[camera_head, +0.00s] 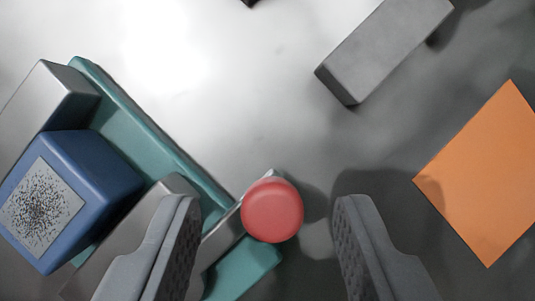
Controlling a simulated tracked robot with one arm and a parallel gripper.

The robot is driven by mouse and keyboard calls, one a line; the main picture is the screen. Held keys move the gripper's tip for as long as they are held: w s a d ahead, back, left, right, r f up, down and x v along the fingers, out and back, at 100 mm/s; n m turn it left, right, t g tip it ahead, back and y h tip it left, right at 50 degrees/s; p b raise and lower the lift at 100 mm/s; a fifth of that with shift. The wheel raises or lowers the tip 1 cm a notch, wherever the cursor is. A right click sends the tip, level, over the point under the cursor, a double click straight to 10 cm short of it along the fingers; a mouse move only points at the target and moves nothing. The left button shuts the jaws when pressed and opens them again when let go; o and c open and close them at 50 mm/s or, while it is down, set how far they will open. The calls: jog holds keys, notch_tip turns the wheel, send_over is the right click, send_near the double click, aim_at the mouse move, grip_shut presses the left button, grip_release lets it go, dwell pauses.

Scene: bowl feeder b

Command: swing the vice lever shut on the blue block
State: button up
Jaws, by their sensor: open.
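The blue block (111,169) sits at the left in the teal vice (151,139), between two grey jaws, with a speckled grey patch on its top. The near grey jaw (122,232) stands beside the block; I cannot tell whether it touches. The vice lever (221,236) is a grey bar with a round red knob (272,210) at its end. My gripper (270,225) is open, its two dark fingers on either side of the red knob. The left finger is close to the lever and hides part of the vice; the right finger is apart from the knob.
A grey rectangular block (385,50) lies at the upper right. An orange square (485,175) lies flat at the right edge. A small dark piece shows at the top edge. The grey surface between the vice and these things is clear.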

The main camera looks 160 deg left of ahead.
jog(key=shift+x, duration=0.8)
jog(key=shift+s, duration=0.1)
